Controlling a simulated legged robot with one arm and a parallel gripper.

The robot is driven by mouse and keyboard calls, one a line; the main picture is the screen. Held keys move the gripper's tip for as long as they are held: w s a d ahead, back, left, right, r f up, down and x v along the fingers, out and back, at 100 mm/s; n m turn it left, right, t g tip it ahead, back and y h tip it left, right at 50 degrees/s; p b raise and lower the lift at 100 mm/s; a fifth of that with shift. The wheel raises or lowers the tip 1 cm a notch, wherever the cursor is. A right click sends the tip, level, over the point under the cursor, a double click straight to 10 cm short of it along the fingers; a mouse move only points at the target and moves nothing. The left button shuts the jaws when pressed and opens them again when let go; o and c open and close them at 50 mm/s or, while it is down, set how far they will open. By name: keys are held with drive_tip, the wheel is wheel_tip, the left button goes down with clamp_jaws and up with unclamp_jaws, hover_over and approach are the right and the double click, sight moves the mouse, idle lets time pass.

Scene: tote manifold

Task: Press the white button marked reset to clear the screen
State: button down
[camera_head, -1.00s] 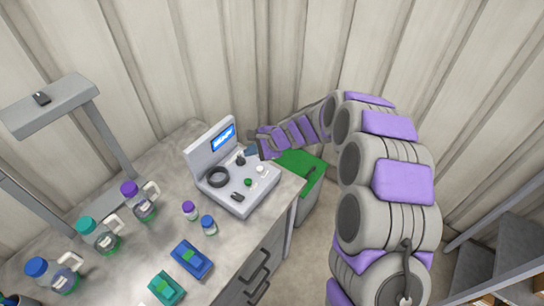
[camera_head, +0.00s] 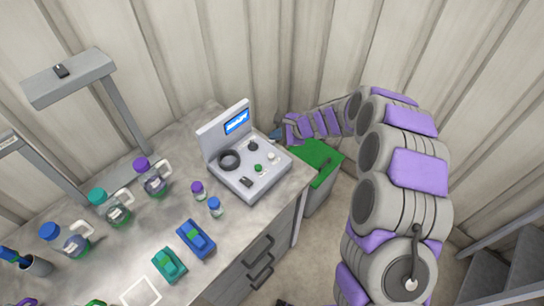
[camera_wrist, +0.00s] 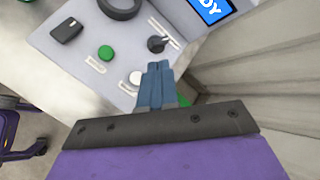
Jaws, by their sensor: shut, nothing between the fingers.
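The grey control device (camera_head: 246,184) stands on the workbench, with a lit blue screen (camera_head: 237,121) reading what looks like "READY". A white button (camera_head: 273,156) sits on its panel near the right edge, with a green button (camera_head: 258,168) beside it. In the wrist view the white button (camera_wrist: 135,78) is just left of my gripper's blue fingertips (camera_wrist: 158,72); a small label by it is too small to read. My gripper (camera_head: 277,134) is shut and empty, beside the panel's right edge in the head view. I cannot tell its height over the panel.
A black knob (camera_wrist: 157,44), a black ring (camera_head: 230,160) and a black switch (camera_head: 246,182) share the panel. A green-lidded bin (camera_head: 318,158) stands right of the bench. Bottles, small vials and blue and green items occupy the bench to the left. Corrugated walls stand close behind.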

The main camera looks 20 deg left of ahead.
sight(273, 156)
drive_tip(key=f+b, duration=0.1)
drive_tip(key=f, duration=0.1)
drive_tip(key=a+f+b, duration=0.1)
drive_tip(key=f+b, duration=0.1)
drive_tip(key=f, duration=0.1)
drive_tip(key=a+f+b, duration=0.1)
drive_tip(key=f, duration=0.1)
drive_tip(key=shift+a+f, duration=0.1)
drive_tip(key=shift+f, duration=0.1)
drive_tip(key=shift+f+b, duration=0.2)
drive_tip(key=shift+b, duration=0.15)
drive_tip(key=shift+d, duration=0.4)
drive_tip(key=shift+d+r, duration=0.2)
drive_tip(key=shift+d, duration=0.55)
drive_tip(key=shift+a+f, duration=0.25)
drive_tip(key=shift+a, duration=0.75)
drive_tip(key=shift+d+r, duration=0.2)
drive_tip(key=shift+d, duration=0.6)
drive_tip(key=shift+a+f, duration=0.2)
drive_tip(key=shift+a, duration=0.45)
drive_tip(key=shift+d+r, duration=0.15)
drive_tip(key=shift+d, duration=0.4)
drive_tip(key=shift+s+a+f+b, duration=0.1)
drive_tip(key=shift+a+f+b, duration=0.2)
drive_tip(key=shift+a+f, duration=0.3)
drive_tip(key=shift+d+r, duration=0.1)
drive_tip(key=shift+d, duration=0.15)
